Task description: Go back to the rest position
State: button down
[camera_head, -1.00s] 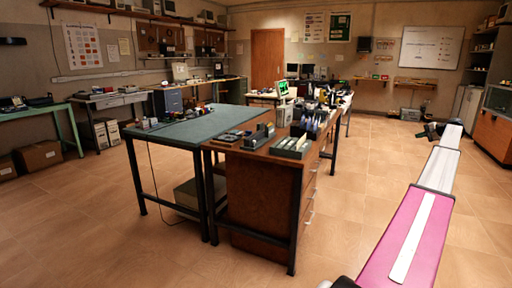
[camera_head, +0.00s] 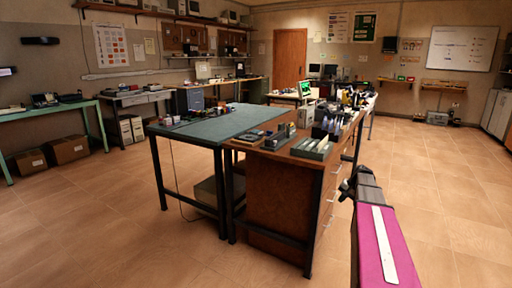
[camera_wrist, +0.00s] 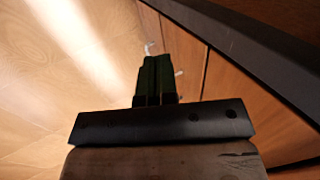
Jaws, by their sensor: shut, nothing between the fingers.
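My gripper (camera_head: 347,189) shows small and dark at the end of my arm, just right of the wooden drawer desk (camera_head: 268,208). In the wrist view, my gripper's fingers (camera_wrist: 155,78) are together with nothing between them. Beyond them, that view shows the desk's brown drawer fronts and a dark frame bar (camera_wrist: 265,45). I cannot tell the exact gap between the gripper and the desk.
A green-topped table (camera_head: 205,128) adjoins the desk, with small items on both. Tiled floor (camera_head: 435,190) is open to the right, and also at left (camera_head: 90,215). Cardboard boxes (camera_head: 68,150) stand under the left bench. A whiteboard (camera_head: 462,48) hangs at the back.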

jog(key=s+a+f+n+g+h, duration=0.1)
jog(key=s+a+f+n+h, duration=0.1)
jog(key=s+a, duration=1)
jog(key=s+a+f+n+g+h, duration=0.1)
jog(key=s+a+f+n, duration=0.3)
jog(key=s+a, duration=0.8)
jog(key=s+f+h, duration=0.1)
jog(key=s, duration=0.2)
jog(key=shift+s+g+h, duration=0.3)
jog(key=shift+s, duration=0.1)
